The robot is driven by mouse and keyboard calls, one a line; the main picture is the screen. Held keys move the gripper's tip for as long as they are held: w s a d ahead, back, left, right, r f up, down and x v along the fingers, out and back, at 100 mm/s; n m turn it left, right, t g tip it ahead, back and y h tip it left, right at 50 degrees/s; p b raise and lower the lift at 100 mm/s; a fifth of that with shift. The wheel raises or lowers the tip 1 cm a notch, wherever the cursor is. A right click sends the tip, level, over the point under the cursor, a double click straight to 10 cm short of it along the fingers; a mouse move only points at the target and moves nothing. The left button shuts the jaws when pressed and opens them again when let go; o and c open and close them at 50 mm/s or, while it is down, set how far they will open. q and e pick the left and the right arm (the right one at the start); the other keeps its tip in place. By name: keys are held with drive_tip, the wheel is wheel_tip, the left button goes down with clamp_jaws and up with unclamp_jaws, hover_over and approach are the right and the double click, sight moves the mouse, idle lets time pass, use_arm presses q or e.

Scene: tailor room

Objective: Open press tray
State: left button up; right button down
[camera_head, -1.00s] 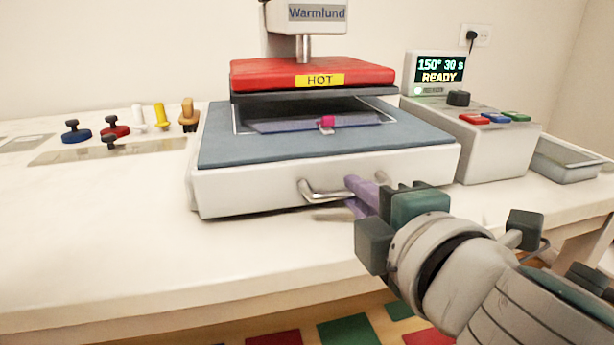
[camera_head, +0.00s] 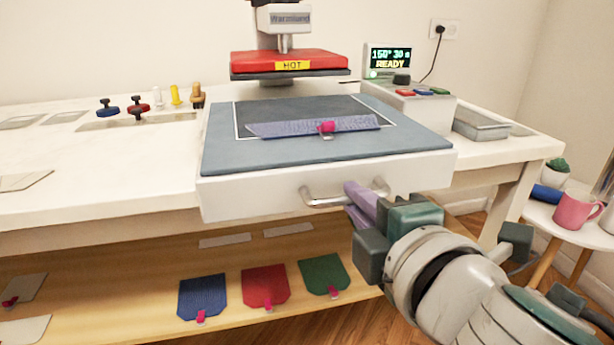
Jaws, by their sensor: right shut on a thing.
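The press tray (camera_head: 250,190) is a white drawer-like box with a blue-grey pad on top, drawn forward past the table's front edge. The metal handle (camera_head: 318,201) is on the tray's front. My right gripper (camera_head: 362,202) has purple fingers shut on the handle near its right end. The fingers partly hide the handle. The red press plate (camera_head: 290,63), labelled HOT, stands raised behind the tray. My left gripper is not in view.
A control box (camera_head: 410,100) reading 150° 30 s READY and a grey bin (camera_head: 482,124) stand at the right. Stamps (camera_head: 138,108) sit at the left. A lower shelf holds blue, red and green pieces (camera_head: 265,287). A side table with a pink mug (camera_head: 577,210) is at far right.

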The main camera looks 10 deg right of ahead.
drive_tip(key=shift+s, duration=0.25)
drive_tip(key=c, duration=0.9)
unclamp_jaws()
drive_tip(key=v, duration=1)
